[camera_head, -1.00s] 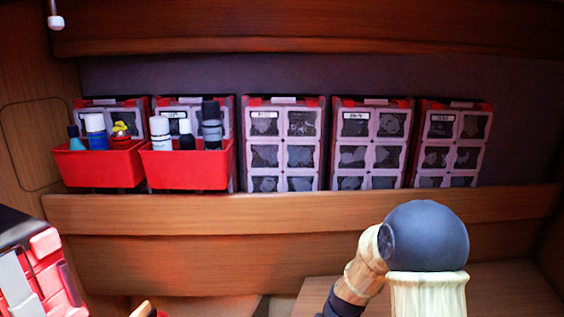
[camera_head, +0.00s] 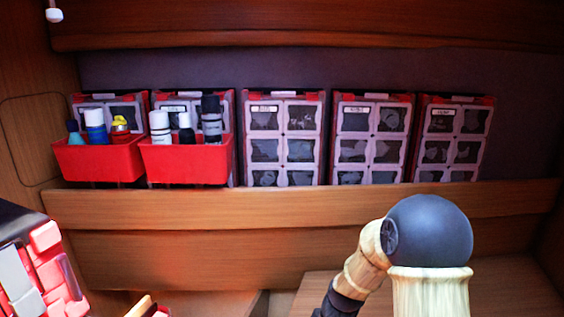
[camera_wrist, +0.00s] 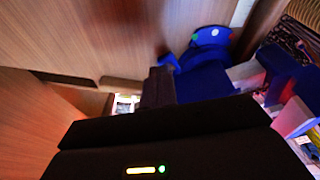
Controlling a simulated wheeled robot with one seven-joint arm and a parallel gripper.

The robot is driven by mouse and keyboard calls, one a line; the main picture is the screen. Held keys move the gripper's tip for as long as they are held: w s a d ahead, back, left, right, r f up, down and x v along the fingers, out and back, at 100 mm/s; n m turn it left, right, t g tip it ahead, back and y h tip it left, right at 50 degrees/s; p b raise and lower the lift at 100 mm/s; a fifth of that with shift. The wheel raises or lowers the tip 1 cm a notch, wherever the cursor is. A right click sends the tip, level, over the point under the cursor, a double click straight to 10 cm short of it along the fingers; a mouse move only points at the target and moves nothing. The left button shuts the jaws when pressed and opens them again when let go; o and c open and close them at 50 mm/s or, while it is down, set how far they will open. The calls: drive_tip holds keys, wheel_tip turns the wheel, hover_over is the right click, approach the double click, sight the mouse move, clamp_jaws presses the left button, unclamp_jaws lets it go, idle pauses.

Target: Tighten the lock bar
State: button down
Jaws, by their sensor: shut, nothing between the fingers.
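I cannot make out a lock bar in either view. My gripper (camera_wrist: 157,88) shows in the wrist view as dark fingers beyond a wide black housing with a small lit green strip. It is shut, with nothing seen held in it. The housing hides much of the lower part of that view. In the head view my arm rises at the lower right with a dark round joint, and my gripper is out of sight there.
Several red-framed organiser boxes (camera_head: 284,150) stand on the back shelf (camera_head: 300,208). Two red bins (camera_head: 187,162) with bottles hang before the left ones. A red and grey blocky object (camera_head: 40,268) is at the lower left. Wood panelling (camera_wrist: 85,40) fills the wrist view's upper left.

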drive_tip(key=shift+s+d+f+b, duration=0.1)
drive_tip(key=shift+s+d+b, duration=0.15)
drive_tip(key=shift+s+b, duration=0.4)
drive_tip(key=shift+s, duration=0.4)
idle(0.5)
drive_tip(key=shift+d, duration=0.35)
